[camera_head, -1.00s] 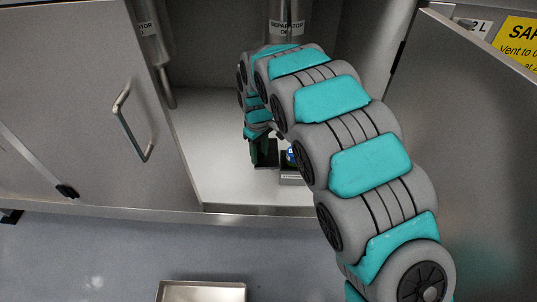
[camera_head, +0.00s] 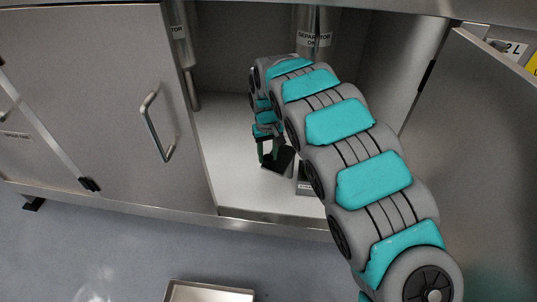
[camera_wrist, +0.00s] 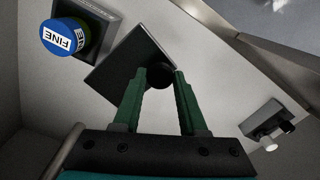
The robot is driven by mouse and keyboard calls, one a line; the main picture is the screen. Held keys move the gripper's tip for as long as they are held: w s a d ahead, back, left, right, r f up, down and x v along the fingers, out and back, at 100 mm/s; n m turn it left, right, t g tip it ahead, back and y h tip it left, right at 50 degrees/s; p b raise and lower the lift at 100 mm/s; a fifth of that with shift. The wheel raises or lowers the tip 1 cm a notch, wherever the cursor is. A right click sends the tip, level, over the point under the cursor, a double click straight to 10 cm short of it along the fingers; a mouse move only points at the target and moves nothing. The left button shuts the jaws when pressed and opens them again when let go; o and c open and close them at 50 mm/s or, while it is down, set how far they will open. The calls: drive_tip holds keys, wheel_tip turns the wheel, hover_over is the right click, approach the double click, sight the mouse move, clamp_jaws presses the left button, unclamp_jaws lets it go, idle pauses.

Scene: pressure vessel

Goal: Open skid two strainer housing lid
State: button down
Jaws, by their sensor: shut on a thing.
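My gripper (camera_wrist: 164,74) has its green fingers closed around a dark round knob (camera_wrist: 160,79) in the wrist view. The knob is against a dark square plate (camera_wrist: 118,66), which looks like the lid. In the head view my gripper (camera_head: 268,154) reaches down into the open cabinet, at the dark plate (camera_head: 280,163). A blue round cap marked FINE (camera_wrist: 64,37) sits in a grey square housing (camera_wrist: 101,18) beside the plate in the wrist view. In the head view the labelled grey housing (camera_head: 304,187) is partly hidden by my arm.
The cabinet floor (camera_head: 225,135) is pale and mostly clear. A closed door (camera_head: 90,95) is left of the opening, and an open door (camera_head: 480,130) stands at the right. A small grey block with black and white ends (camera_wrist: 265,122) shows in the wrist view. A metal tray (camera_head: 210,292) is below.

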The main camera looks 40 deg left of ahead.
drive_tip(key=shift+c, duration=2.3)
unclamp_jaws()
wheel_tip(320, 180, up, 8)
drive_tip(key=shift+f, duration=0.1)
